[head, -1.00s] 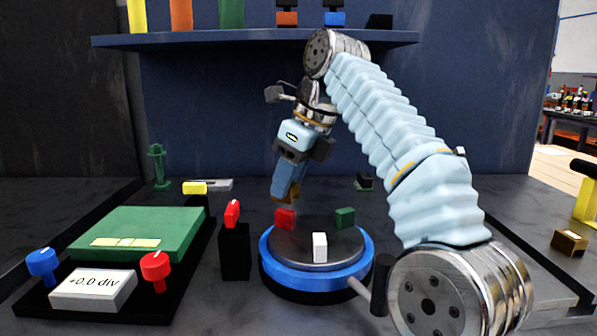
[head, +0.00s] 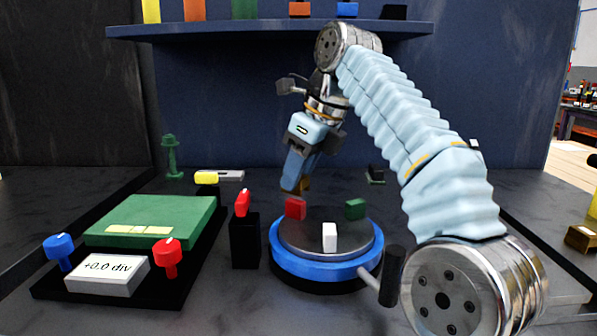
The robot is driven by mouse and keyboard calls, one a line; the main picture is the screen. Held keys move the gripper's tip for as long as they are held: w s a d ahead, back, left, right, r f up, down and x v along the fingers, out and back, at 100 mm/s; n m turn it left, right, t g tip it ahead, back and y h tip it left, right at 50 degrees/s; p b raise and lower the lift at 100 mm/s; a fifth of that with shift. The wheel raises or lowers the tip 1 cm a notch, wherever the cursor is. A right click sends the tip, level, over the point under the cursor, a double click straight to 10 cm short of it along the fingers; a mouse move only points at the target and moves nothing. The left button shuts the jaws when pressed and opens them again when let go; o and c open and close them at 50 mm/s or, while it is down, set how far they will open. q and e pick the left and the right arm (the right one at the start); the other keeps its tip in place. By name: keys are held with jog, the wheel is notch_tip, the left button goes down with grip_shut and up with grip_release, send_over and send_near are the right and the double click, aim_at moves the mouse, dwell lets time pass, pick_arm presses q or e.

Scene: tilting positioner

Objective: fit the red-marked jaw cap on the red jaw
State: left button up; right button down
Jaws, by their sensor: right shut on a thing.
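The red jaw (head: 295,208) is a small red block on the dark top of a round blue-sided positioner (head: 326,262). A green jaw (head: 355,209) and a white jaw (head: 330,237) sit on the same top. My right gripper (head: 295,187) points down just above and behind the red jaw. It is shut on a small brownish piece at its fingertips, likely the jaw cap. Its red mark does not show, and the fingers hide most of it. I cannot tell whether the piece touches the red jaw. My left gripper is not in view.
A black-handled lever (head: 391,275) sticks out at the positioner's front right. A black post (head: 245,242) with a red piece (head: 242,203) stands to its left. Further left are a green pad (head: 150,212) and a "+0.0 div" display (head: 108,274) between blue and red knobs. A shelf (head: 270,31) spans the back.

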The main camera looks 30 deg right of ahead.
aim_at(303, 177)
jog(key=shift+f, duration=0.1)
jog(key=shift+f+b, duration=1.45)
jog(key=shift+b, duration=0.05)
jog(key=shift+c, duration=1.2)
grip_release()
